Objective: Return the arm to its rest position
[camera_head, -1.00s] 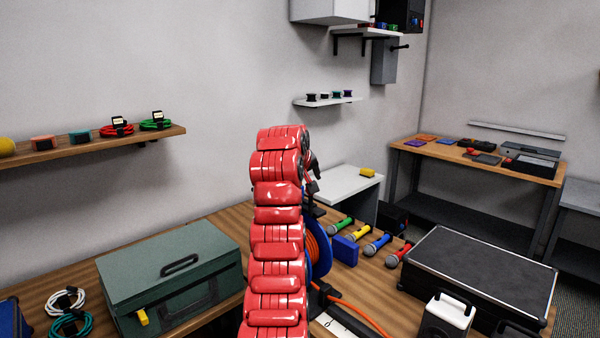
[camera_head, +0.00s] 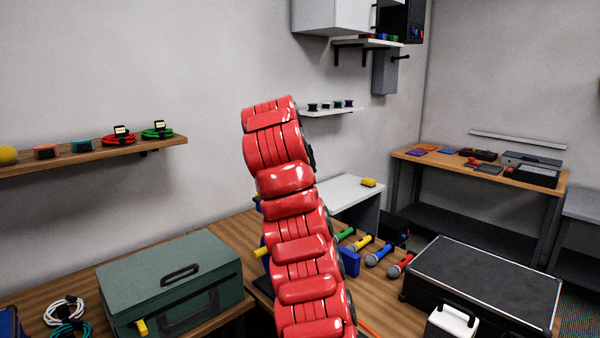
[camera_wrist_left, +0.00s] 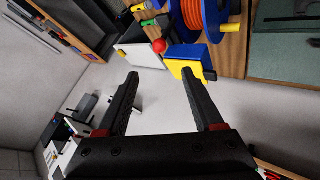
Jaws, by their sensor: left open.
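My red segmented arm (camera_head: 292,215) rises from the bottom middle of the head view and leans to the left at its top. Its gripper is hidden behind it there. In the left wrist view my left gripper (camera_wrist_left: 160,74) is open, its two black fingers spread with nothing between them. Past the fingertips, a blue and yellow object (camera_wrist_left: 189,57) and a red ball-like tip (camera_wrist_left: 158,46) show, apart from the fingers as far as I can tell. My right gripper is not in view.
The workbench holds a green toolbox (camera_head: 170,268), a black case (camera_head: 485,280), several colored microphones (camera_head: 377,253) and a white cable coil (camera_head: 63,310). A reel with orange cable (camera_wrist_left: 193,14) is near the gripper. A wall shelf (camera_head: 60,161) is at left.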

